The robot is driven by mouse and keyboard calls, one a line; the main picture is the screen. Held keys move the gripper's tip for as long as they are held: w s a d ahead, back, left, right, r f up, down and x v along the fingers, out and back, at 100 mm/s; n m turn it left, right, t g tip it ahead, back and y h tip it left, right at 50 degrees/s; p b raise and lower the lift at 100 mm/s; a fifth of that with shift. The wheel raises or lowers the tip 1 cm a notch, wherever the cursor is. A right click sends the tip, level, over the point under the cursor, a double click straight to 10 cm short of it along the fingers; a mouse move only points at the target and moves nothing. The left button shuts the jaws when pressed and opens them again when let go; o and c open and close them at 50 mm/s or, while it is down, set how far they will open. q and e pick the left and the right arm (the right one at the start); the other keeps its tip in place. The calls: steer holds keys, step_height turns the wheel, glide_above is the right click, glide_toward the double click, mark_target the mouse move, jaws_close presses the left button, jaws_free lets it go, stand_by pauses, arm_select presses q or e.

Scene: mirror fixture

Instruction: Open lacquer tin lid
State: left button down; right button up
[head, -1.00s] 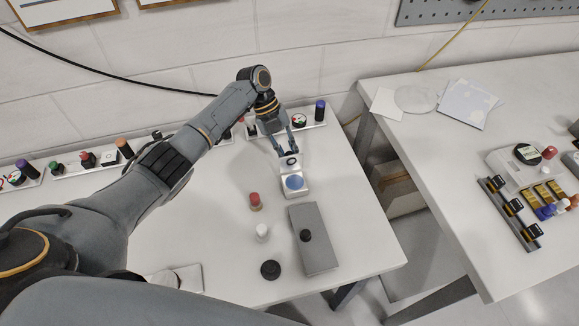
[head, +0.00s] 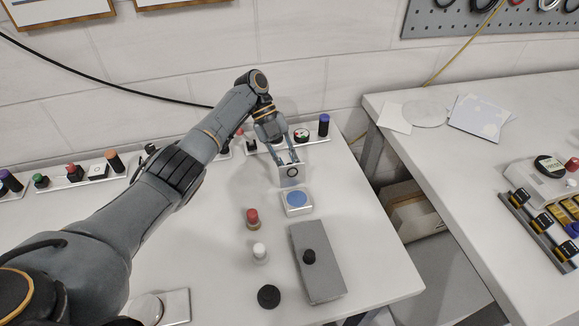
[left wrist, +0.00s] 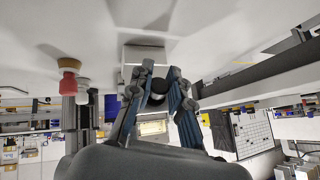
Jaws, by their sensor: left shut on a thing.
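The lacquer tin is a small white box with a round blue patch on top (head: 297,200), standing on the left table. Its white lid (head: 291,174) stands steeply tilted up at the tin's back edge, with a dark ring on its face. My left gripper (head: 288,162) is at the lid's upper edge and shut on it, just behind the tin. In the left wrist view the fingers (left wrist: 157,92) close around a dark round piece in front of a pale block (left wrist: 145,54). The contact is partly hidden in the head view. My right gripper is not in view.
A red-capped piece (head: 252,218), a white bottle (head: 260,252) and a black disc (head: 268,296) stand left and in front of the tin. A grey block (head: 318,272) with a black knob lies nearer me. Trays with small bottles line the wall. A gap separates the right table (head: 440,150).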

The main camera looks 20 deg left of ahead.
arm_select(q)
steer(key=shift+s+f, duration=0.1)
steer(key=shift+f, duration=0.05)
steer(key=c, duration=1.2)
jaws_free()
steer(key=shift+v, duration=3.8)
steer(key=shift+d, duration=0.15)
